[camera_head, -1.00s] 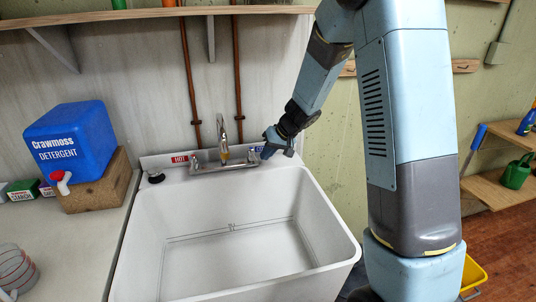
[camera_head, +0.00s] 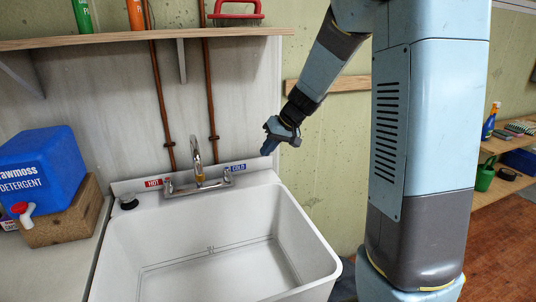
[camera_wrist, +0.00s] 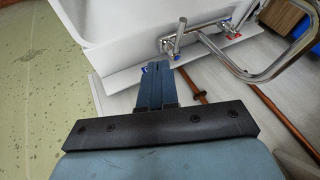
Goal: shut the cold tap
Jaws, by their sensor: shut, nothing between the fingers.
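The cold tap (camera_head: 228,176) is the metal handle at the right end of the faucet, below the blue COLD label (camera_head: 238,168). In the wrist view the cold tap handle (camera_wrist: 175,46) stands just beyond my fingertips. The curved spout (camera_head: 197,150) rises left of it, with the hot tap (camera_head: 168,186) by the red HOT label. I see no clear stream of water. My gripper (camera_head: 267,151) is shut and empty, above and right of the cold tap, apart from it in the head view. Its closed fingers (camera_wrist: 155,68) partly cover the blue label in the wrist view.
The white sink (camera_head: 325,262) lies below the faucet. Copper pipes (camera_head: 212,110) run up the wall behind, under a wooden shelf (camera_head: 120,40). A blue detergent container (camera_head: 55,160) stands on a wooden block at left. Free wall lies right of the sink.

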